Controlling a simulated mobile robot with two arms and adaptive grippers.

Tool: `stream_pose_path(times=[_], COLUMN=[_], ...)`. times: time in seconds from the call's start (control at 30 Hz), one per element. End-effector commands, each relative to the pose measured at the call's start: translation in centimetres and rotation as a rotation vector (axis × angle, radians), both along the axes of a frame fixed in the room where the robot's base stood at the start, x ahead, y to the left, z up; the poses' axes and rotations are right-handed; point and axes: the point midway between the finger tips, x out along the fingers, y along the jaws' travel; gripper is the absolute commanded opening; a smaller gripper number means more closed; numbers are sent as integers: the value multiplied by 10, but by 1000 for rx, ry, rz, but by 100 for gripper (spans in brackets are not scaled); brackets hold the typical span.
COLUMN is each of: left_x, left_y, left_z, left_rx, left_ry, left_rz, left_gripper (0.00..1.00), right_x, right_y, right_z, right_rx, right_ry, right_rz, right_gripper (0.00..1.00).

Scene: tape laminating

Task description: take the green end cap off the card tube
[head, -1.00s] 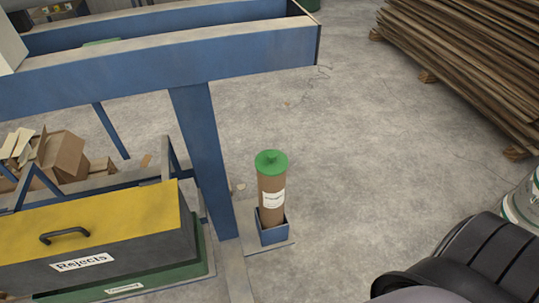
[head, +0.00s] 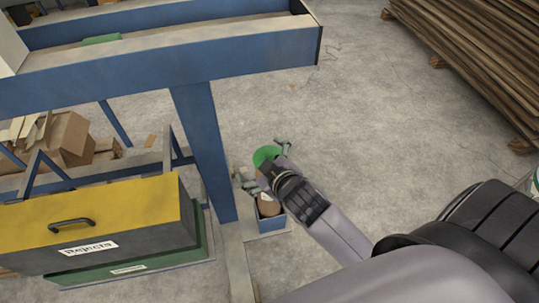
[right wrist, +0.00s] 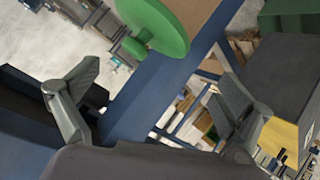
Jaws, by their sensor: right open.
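The green end cap (head: 266,155) sits on top of the brown card tube (head: 268,206), which stands in a blue holder (head: 271,226) on the floor. My right gripper (head: 264,163) is at the cap in the head view, and it and its arm hide much of the tube. In the right wrist view the cap's green disc (right wrist: 165,22) and its small knob (right wrist: 136,46) show, with the tube (right wrist: 200,14) behind. The right gripper's fingers (right wrist: 158,76) are spread wide, with the cap just beyond the tips; I see no contact. My left gripper is not in view.
A blue steel frame (head: 205,150) stands close left of the tube. Left of it is a yellow-topped Rejects box (head: 95,215). A stack of brown sheets (head: 480,60) lies at the upper right. The floor between is clear.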

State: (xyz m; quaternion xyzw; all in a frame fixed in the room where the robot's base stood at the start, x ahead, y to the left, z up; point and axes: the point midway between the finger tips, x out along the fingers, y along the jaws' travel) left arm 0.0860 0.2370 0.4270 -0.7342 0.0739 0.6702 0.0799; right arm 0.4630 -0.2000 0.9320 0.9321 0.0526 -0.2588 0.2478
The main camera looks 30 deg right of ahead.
Motion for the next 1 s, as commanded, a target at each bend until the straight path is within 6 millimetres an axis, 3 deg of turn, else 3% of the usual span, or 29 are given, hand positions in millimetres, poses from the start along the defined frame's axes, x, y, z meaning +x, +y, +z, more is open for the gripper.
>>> stream_pose_path(times=[0.03,0.1,0.2,0.3,0.43,0.53,0.63,0.73,0.83,0.87,1.0], left_x=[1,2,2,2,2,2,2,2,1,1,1], left_y=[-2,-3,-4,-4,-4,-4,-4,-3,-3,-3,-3], left_z=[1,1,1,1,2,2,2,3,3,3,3], left_rx=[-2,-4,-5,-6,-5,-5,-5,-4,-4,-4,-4], left_ry=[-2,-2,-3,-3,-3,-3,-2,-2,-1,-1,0], left_rz=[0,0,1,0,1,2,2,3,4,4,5], left_gripper=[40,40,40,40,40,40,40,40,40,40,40], right_x=[24,53,77,75,46,14,-15,-33,-36,-33,-11], right_y=[6,21,55,99,159,200,228,234,217,207,134], right_z=[33,85,164,233,288,299,283,248,205,193,149], right_rx=[-54,-146,-307,-489,-747,-964,-1191,-1424,-1648,1638,1458], right_ry=[-131,-335,-650,-959,-1327,-1576,-1780,-1922,-1980,1889,1352], right_rz=[49,133,278,441,682,896,1139,1424,1755,-1783,-1807], right_gripper=[97,97,97,97,97,97,97,97,97,97,97])
